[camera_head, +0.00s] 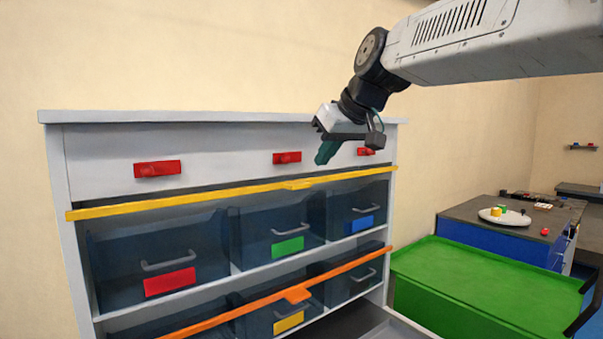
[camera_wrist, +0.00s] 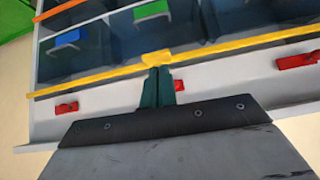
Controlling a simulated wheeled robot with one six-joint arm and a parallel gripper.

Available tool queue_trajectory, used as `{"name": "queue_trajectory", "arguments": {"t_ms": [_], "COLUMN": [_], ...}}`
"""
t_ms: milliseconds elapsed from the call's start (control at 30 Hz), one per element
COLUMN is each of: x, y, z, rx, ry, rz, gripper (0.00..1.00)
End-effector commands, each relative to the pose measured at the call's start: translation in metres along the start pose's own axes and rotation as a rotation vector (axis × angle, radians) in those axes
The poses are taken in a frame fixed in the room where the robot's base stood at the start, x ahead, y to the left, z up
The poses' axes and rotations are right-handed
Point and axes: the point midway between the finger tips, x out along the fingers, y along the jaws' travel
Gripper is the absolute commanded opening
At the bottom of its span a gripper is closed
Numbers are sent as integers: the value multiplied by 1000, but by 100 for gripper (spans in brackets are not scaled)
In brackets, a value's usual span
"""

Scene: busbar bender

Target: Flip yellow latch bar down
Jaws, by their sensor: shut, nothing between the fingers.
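The yellow latch bar (camera_head: 210,197) runs across the front of the grey cabinet, just above the upper row of dark bins. Its raised tab (camera_head: 296,184) sits near the middle. In the wrist view the yellow bar (camera_wrist: 225,47) crosses the picture, and its tab (camera_wrist: 156,58) lies right at my fingertips. My gripper (camera_head: 326,154) is shut and empty, pointing down in front of the cabinet's top panel. In the wrist view my green fingers (camera_wrist: 157,72) are together and appear to reach the tab; I cannot tell whether they touch it.
Red latches (camera_head: 157,169) line the top panel. An orange bar (camera_head: 270,300) with a tab crosses the lower bins. Bins carry red, green (camera_head: 287,246) and blue labels. A green-topped box (camera_head: 480,285) and a table with a white plate (camera_head: 504,216) stand at the right.

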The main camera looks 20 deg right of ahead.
Motion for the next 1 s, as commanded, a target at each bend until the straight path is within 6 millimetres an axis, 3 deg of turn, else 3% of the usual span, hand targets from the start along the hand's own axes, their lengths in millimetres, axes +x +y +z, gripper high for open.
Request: {"name": "queue_trajectory", "arguments": {"t_ms": [33, 133, 533, 1000], "x": [0, -1, 3, 79], "y": [4, 8, 7, 7], "z": [-15, -29, -30, -33], "rx": [-10, -24, -25, -25], "ry": [25, 52, 52, 50], "rz": [0, 2, 1, 1], "gripper": [0, 0, 0, 0]}}
